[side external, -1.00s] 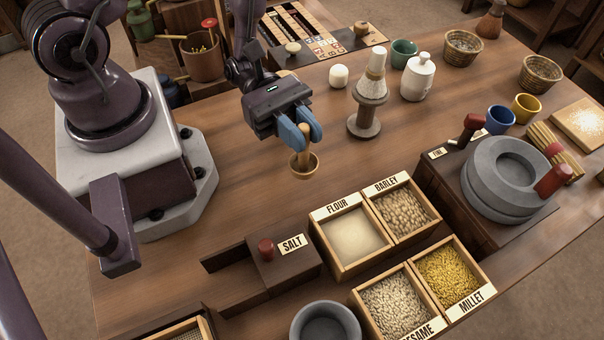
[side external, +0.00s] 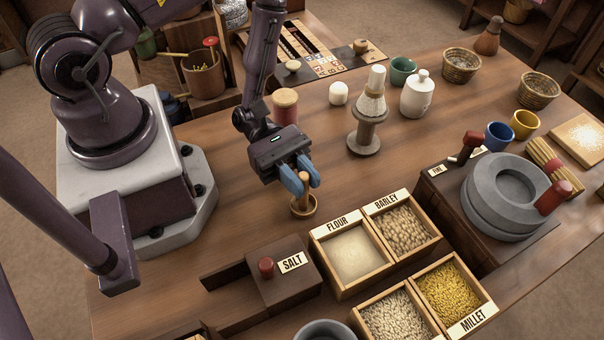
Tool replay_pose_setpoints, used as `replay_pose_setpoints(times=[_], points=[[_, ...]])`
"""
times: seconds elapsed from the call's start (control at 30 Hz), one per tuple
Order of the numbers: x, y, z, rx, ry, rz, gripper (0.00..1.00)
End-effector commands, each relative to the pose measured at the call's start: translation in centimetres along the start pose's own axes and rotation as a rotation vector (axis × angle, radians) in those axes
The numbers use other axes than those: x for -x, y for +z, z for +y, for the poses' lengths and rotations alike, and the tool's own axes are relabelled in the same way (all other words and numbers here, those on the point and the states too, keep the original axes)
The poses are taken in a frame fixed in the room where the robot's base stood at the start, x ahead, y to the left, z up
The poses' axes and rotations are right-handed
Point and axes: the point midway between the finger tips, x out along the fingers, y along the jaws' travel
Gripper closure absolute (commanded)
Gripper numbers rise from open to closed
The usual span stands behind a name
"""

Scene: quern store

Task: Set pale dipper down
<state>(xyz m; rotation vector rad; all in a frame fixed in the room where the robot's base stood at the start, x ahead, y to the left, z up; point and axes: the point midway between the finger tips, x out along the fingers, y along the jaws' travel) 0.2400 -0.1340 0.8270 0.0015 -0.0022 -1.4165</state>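The dipper is upright. Its cup is at or just above the bare wooden table (side external: 225,215); I cannot tell whether it touches. The fingers hide part of the handle.
The salt box (side external: 283,275) and the flour box (side external: 350,258) stand in front of the dipper. Bare table lies left and right of the dipper.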

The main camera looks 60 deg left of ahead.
Motion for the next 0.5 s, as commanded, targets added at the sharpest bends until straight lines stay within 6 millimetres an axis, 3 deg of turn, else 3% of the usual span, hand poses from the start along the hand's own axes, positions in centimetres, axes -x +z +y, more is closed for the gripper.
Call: replay_pose_setpoints(times=[0.03,0.1,0.43,0.5], points=[[-0.01,0.02,0.00,0.000,0.000,0.000,0.68],[-0.01,0.03,0.00,0.000,0.000,0.000,0.56],[-0.02,0.38,0.00,-0.001,-0.001,0.000,0.56],[0.75,0.35,0.08,0.000,0.003,0.001,0.56]])
